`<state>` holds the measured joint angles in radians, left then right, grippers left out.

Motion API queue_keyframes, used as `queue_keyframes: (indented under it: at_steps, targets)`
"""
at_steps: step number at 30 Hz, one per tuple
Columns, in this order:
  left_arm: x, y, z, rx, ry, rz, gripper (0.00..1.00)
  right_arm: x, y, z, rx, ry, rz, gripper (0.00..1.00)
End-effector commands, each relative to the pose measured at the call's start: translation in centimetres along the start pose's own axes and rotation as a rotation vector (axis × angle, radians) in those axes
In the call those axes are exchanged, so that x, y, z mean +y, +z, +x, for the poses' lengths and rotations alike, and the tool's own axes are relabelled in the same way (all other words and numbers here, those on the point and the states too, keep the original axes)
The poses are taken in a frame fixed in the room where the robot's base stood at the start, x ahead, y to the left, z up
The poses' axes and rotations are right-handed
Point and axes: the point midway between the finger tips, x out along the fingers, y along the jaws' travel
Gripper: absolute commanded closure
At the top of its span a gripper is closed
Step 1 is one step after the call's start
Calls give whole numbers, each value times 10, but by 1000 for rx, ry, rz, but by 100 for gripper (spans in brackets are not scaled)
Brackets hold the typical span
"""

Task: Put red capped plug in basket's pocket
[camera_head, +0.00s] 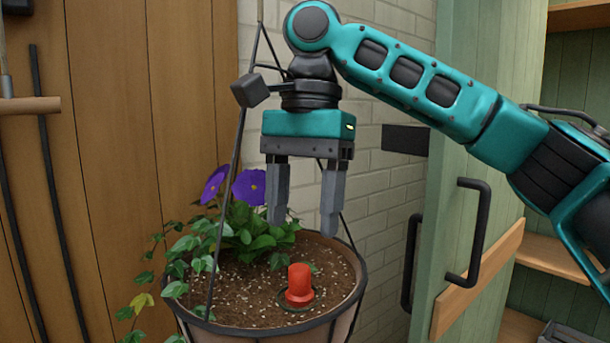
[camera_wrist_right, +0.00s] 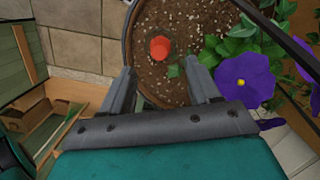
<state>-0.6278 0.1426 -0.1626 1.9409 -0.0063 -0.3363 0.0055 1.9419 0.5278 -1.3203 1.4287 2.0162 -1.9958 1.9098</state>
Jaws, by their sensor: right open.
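The red capped plug (camera_head: 299,286) stands upright in the soil of the hanging basket (camera_head: 345,308), near the front right of the soil. A dark ring shows around its base, and I cannot tell whether it is fully seated in the pocket. In the right wrist view the plug (camera_wrist_right: 160,47) shows from above, beyond the fingertips. My right gripper (camera_head: 303,222) is open and empty, fingers pointing down, above the basket and apart from the plug. It also shows in the right wrist view (camera_wrist_right: 160,75). My left gripper is not in view.
Purple flowers (camera_head: 249,187) and trailing leaves fill the left and back of the basket. Dark hanger rods (camera_head: 226,190) rise around it. A green cabinet door (camera_head: 460,180) with black handles stands at the right, and wooden boards are at the left.

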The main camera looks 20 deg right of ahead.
Motion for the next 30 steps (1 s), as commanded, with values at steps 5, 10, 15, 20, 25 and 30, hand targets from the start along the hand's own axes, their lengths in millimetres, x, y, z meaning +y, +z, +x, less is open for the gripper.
queue_keyframes:
  at_steps: [5, 10, 15, 20, 25, 30]
  targets:
    - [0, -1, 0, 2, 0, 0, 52, 0, 0, -27, 3, 1, 0, 39]
    - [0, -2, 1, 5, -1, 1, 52, 0, 0, -39, 2, 1, 0, 39]
    - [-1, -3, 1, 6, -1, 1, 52, 0, 1, -42, 0, 0, -2, 39]
    - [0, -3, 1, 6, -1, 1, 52, 0, 0, -42, 0, 0, -2, 39]
    - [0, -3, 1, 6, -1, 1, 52, 0, 0, -41, 0, 0, -2, 39]
    - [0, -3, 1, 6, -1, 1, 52, 0, 0, -41, 0, 0, -2, 39]
